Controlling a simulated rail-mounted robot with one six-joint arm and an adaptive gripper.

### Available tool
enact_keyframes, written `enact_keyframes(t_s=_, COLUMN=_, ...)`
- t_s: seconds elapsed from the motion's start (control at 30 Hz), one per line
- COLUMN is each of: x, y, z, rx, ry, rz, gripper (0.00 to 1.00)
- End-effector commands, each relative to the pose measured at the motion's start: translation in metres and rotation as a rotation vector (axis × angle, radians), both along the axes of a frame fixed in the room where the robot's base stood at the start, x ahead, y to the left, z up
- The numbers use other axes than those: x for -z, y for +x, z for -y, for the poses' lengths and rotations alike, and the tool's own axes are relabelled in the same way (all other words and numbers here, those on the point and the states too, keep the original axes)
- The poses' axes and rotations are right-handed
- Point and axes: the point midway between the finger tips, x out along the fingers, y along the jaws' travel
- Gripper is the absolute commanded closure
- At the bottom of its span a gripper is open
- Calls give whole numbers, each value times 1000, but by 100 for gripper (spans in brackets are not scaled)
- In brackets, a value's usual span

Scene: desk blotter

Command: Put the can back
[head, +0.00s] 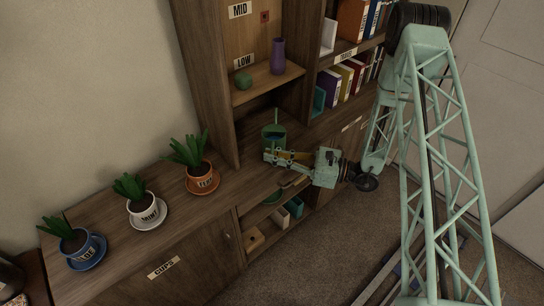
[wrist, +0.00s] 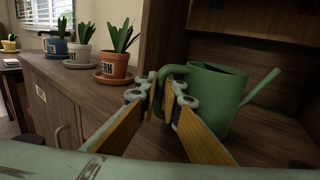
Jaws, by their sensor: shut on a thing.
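The can is a green watering can (head: 273,136) with a spout; it stands upright at the counter, in front of the open shelf bay. In the wrist view the can (wrist: 220,92) fills the right of centre, its spout pointing right and its handle toward my fingers. My gripper (head: 272,156) is at the near side of the can. In the wrist view my gripper (wrist: 167,94) has its fingertips closed on the can's handle. The can's base is partly hidden by a finger, so I cannot tell whether it touches the counter.
A terracotta pot (head: 200,179), a white pot (head: 145,209) and a blue pot (head: 77,242), each with a plant and saucer, line the counter (head: 110,205) at left. The shelf labelled LOW (head: 262,85) holds a purple vase (head: 278,56) and a green ball (head: 243,81). Books stand right.

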Motion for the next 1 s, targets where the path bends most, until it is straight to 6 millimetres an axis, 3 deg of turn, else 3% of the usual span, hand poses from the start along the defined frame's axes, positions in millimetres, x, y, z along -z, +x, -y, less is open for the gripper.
enact_keyframes(t_s=0.4, x=3, y=0, z=0, rx=0, ry=1, rz=1, gripper=100)
enact_keyframes(t_s=0.43, x=3, y=0, z=0, rx=0, ry=0, rz=0, gripper=91)
enact_keyframes(t_s=0.57, x=2, y=0, z=0, rx=0, ry=0, rz=0, gripper=80)
enact_keyframes(t_s=1.0, x=0, y=0, z=0, rx=0, ry=0, rz=1, gripper=80)
